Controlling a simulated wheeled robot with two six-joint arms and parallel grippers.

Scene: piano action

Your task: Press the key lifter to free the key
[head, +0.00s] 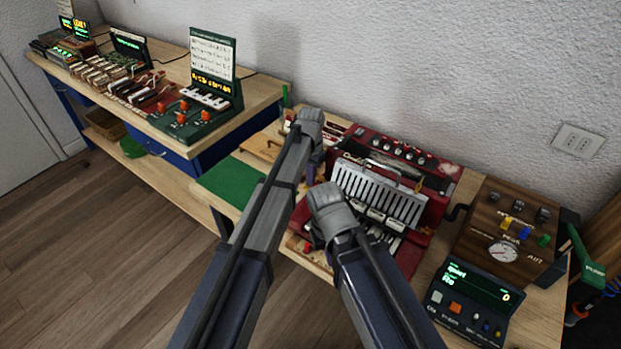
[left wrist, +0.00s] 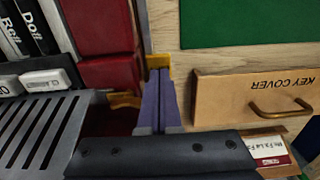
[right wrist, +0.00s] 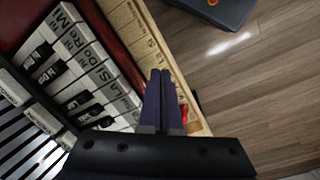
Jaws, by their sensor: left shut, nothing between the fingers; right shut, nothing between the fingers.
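The red piano-action unit (head: 441,198) stands on the wooden bench, with a slotted grey grille (head: 378,192). Its labelled white and black keys (right wrist: 85,65) show in the right wrist view. My left gripper (left wrist: 159,72) is shut and empty, its tips at a small yellow bracket (left wrist: 157,61) beside the red body. I cannot tell whether they touch or whether this bracket is the key lifter. A wooden key cover (left wrist: 240,95) with a brass handle lies right of it. My right gripper (right wrist: 161,75) is shut and empty, over the labelled wooden strip in front of the keys.
A wooden air box (head: 510,232) with a gauge and a display console (head: 470,300) stand at the right. A green mat (head: 228,182) lies left of the unit. A longer bench (head: 150,170) with several devices is at the back left.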

